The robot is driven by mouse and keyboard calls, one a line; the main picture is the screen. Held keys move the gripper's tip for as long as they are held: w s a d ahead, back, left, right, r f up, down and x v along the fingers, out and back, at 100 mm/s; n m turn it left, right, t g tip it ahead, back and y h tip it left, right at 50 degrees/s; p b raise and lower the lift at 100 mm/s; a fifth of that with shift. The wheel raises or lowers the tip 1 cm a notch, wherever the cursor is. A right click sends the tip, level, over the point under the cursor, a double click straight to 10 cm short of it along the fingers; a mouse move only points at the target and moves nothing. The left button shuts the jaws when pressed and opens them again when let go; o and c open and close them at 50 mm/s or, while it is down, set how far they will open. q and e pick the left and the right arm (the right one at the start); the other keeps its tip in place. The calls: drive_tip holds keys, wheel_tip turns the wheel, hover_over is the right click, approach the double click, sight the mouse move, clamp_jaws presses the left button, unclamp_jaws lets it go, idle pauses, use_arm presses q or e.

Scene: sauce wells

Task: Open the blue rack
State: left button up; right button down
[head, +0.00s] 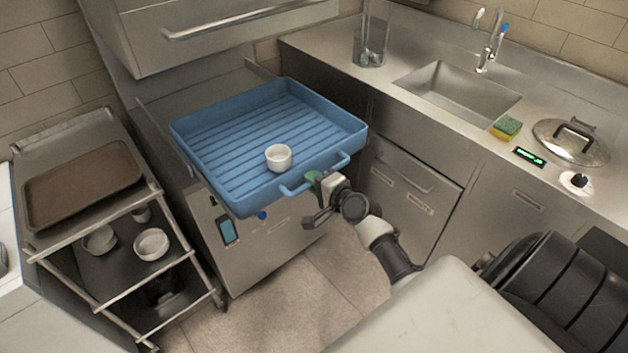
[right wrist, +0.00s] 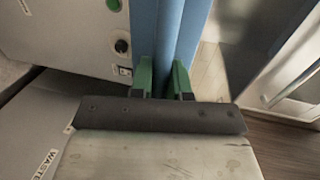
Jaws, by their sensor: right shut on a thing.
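The blue rack (head: 235,140) is a shallow ribbed tray, slid well out of the steel machine under a raised hood. A small white cup (head: 278,157) stands in it near the front. The rack has a blue bar handle (head: 340,161) along its front edge. My right gripper (head: 313,177) is at this handle. In the right wrist view its green fingertips (right wrist: 160,78) are closed on either side of a blue bar (right wrist: 168,35). My left gripper is not in view.
A steel cart (head: 85,220) with a brown tray (head: 83,184) and white bowls (head: 151,244) stands at the left. A counter with a sink (head: 458,92), a sponge (head: 506,128) and a pot lid (head: 570,142) runs along the right. Open floor (head: 300,285) lies below the rack.

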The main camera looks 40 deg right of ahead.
drive_tip(key=c, duration=1.1)
unclamp_jaws()
drive_tip(key=v, duration=1)
drive_tip(key=shift+s+b, duration=0.35)
drive_tip(key=shift+b, duration=0.1)
drive_tip(key=shift+d, duration=0.1)
